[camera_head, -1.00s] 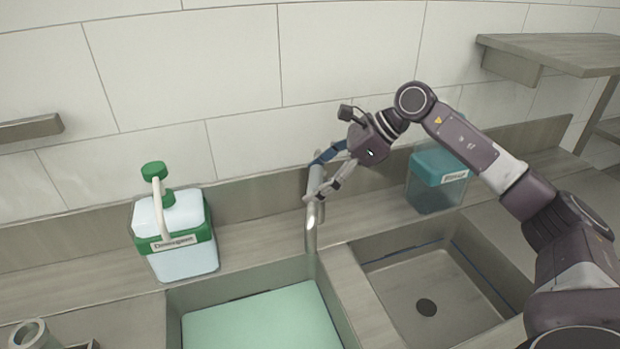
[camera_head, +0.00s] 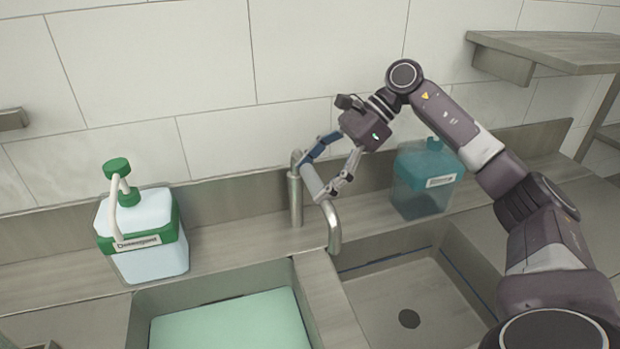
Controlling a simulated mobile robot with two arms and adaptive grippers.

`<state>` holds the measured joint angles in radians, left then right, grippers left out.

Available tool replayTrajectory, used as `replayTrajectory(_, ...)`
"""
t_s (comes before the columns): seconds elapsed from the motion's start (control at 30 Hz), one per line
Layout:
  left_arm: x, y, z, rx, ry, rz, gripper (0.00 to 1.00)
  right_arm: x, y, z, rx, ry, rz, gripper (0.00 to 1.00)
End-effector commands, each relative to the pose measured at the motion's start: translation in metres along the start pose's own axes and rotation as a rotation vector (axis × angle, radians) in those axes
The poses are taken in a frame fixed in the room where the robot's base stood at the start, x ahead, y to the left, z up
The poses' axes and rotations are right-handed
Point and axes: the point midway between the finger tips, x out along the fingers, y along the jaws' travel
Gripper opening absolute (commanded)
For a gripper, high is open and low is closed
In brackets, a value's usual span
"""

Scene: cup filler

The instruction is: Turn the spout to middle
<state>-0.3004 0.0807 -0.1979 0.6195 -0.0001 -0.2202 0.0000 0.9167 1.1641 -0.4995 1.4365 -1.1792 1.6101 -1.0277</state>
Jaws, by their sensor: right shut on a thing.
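The metal spout (camera_head: 334,232) rises behind the sinks on its upright post (camera_head: 295,200). My left gripper is not in view.
The left basin (camera_head: 142,318) holds a pale green surface. The right basin (camera_head: 385,305) is empty with a dark drain. A detergent bottle (camera_head: 150,262) stands behind left; a teal-lidded container (camera_head: 415,195) stands behind right, near my right arm. A shelf (camera_head: 545,50) is at upper right.

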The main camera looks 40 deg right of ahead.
Motion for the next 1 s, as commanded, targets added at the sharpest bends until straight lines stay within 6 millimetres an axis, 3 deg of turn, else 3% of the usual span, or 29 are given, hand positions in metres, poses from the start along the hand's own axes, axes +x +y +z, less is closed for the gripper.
replayTrajectory(0.2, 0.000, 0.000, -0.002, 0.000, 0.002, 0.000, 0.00, -0.001, -0.001, 0.000, 0.002, 0.002, -0.004, 0.36)
replayTrajectory(0.23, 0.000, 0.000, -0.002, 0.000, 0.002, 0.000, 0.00, -0.001, -0.001, 0.000, 0.002, 0.002, -0.004, 0.81)
replayTrajectory(0.37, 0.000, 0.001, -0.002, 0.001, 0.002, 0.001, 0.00, -0.001, -0.001, 0.000, 0.002, 0.002, -0.003, 0.96)
replayTrajectory(0.77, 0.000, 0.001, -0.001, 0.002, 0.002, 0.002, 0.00, -0.006, -0.001, 0.000, 0.002, 0.000, -0.003, 0.97)
replayTrajectory(1.0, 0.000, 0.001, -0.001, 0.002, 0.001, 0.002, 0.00, -0.050, -0.002, 0.001, 0.001, -0.002, -0.008, 0.97)
